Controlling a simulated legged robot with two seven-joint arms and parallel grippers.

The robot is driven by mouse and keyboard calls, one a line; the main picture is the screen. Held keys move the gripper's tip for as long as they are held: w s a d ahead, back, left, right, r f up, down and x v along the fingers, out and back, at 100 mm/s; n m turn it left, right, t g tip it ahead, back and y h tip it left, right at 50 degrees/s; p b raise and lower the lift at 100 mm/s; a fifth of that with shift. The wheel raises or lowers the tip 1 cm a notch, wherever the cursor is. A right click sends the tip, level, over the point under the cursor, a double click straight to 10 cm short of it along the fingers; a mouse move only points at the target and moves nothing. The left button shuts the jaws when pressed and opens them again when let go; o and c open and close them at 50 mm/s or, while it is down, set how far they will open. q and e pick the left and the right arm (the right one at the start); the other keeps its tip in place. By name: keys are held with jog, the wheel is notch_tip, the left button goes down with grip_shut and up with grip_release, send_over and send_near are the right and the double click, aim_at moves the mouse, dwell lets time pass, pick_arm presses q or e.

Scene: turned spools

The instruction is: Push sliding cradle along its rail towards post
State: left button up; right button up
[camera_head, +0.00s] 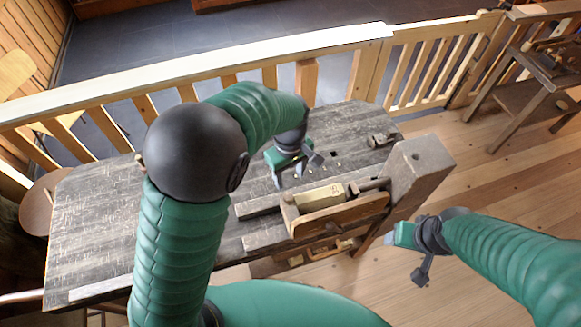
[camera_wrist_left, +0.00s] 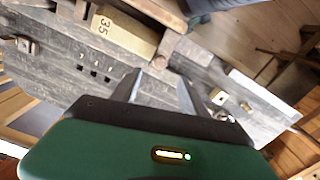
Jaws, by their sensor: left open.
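What looks like the sliding cradle (camera_head: 340,215) is a brown wooden frame at the bench's front edge, with a pale yellow block (camera_head: 318,195) in it. The block shows the number 35 in the left wrist view (camera_wrist_left: 122,32). A thick wooden post (camera_head: 420,165) stands to the cradle's right. A grey bar, probably the rail (camera_head: 260,205), runs along the cradle's left. My left gripper (camera_head: 289,178) is open and empty above the bench, behind the cradle and apart from it; its spread fingers show in the wrist view (camera_wrist_left: 158,92). My right gripper (camera_head: 422,272) hangs right of the bench; its jaws are unclear.
The worn grey workbench (camera_head: 100,215) is mostly bare on its left. A small metal-and-wood fitting (camera_head: 382,138) sits at its far right. A wooden railing (camera_head: 300,48) runs close behind the bench. A wooden stand (camera_head: 535,85) is at the far right.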

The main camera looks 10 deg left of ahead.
pick_arm(q)
jog(key=r, duration=0.5)
jog(key=shift+w+d+r+b, duration=0.1)
jog(key=shift+d+r+b, duration=0.2)
jog(key=shift+d, duration=0.05)
jog(key=shift+a, duration=0.15)
jog(key=s+a+f+m+t+b, duration=0.1)
jog(key=s+a+f+m+b, duration=0.3)
jog(key=s+f, duration=0.2)
jog(key=s+a+f+m+t+b, duration=0.1)
jog(key=s+a+f+m+b, duration=0.3)
jog(key=f, duration=0.5)
jog(key=shift+s+a+m+t+b, duration=0.3)
jog(key=shift+s+m+b, duration=0.3)
jog(key=shift+s+b, duration=0.2)
jog(key=shift+s, duration=0.15)
jog(key=shift+a, duration=0.15)
